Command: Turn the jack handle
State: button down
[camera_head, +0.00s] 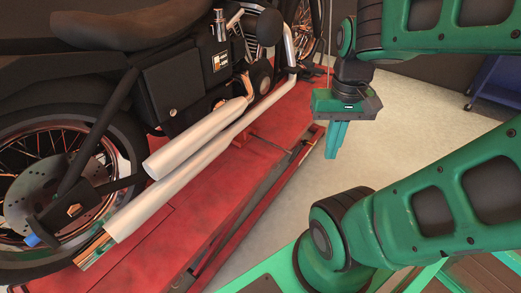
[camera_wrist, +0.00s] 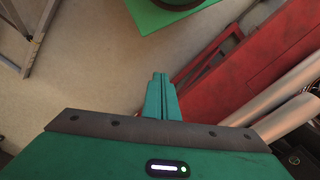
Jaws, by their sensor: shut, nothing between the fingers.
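My gripper (camera_head: 332,146) is shut and empty, with its green fingers pointing down over the pale floor, right of the red motorcycle lift (camera_head: 150,238). In the wrist view the closed fingers (camera_wrist: 160,82) point towards the floor, and the lift (camera_wrist: 255,62) lies to their right. A long red bar (camera_head: 240,226) runs low along the lift's near side; I cannot tell whether it is the jack handle. No jack handle can be made out clearly in either view. The fingers appear apart from the lift.
A black motorcycle (camera_head: 175,92) with chrome exhaust pipes (camera_head: 190,160) stands on the lift. The pipes also show in the wrist view (camera_wrist: 288,112). A blue cart (camera_head: 500,80) stands at the far right. Grey metal legs (camera_wrist: 36,42) stand at the wrist view's upper left. Floor between is clear.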

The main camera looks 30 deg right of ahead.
jog(key=w+d+f+m+h, duration=0.2)
jog(key=w+d+f, duration=0.25)
jog(key=w, duration=0.35)
jog(key=w+d+f+m+h, duration=0.1)
jog(key=w+d+f+m, duration=0.1)
jog(key=w+d+f, duration=0.45)
jog(key=m+t+h, duration=0.2)
jog(key=m+t, duration=0.1)
send_over(297, 149)
jog(key=s+a, duration=0.5)
jog(key=a, duration=0.3)
notch_tip(297, 149, down, 14)
jog(key=x, duration=0.9)
jog(key=w+x, duration=0.1)
jog(key=x, duration=0.3)
jog(key=shift+d, duration=0.45)
jog(key=shift+d, duration=0.15)
